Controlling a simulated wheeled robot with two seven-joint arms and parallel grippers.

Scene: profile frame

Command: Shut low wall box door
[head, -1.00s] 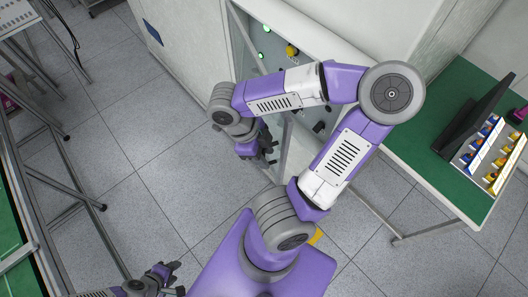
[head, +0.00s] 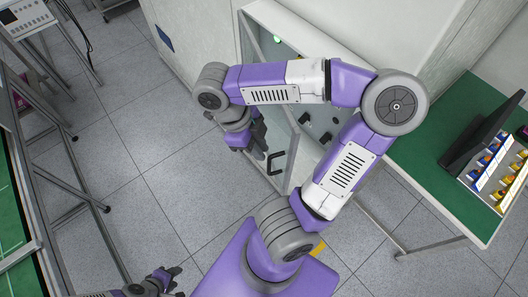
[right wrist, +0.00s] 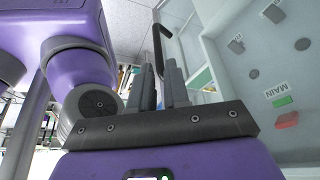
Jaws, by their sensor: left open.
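The low wall box (head: 310,35) is a pale, open-fronted cabinet at top centre of the head view, partly hidden by my right arm. Its door (head: 284,146) is a clear, pale-framed panel standing open, with a black handle (head: 277,162). My right gripper (head: 262,146) hangs just left of the handle. In the right wrist view, my right gripper's fingers (right wrist: 160,82) are a little apart, and the dark handle (right wrist: 157,45) shows just beyond them; contact is unclear. My left gripper (head: 172,276) is open and empty at bottom left, far from the door.
A green-topped table (head: 433,185) with a black monitor and a tray of small colored parts (head: 492,165) stands at the right. A metal-legged bench (head: 25,225) stands at the left. The tiled floor (head: 140,150) between is clear.

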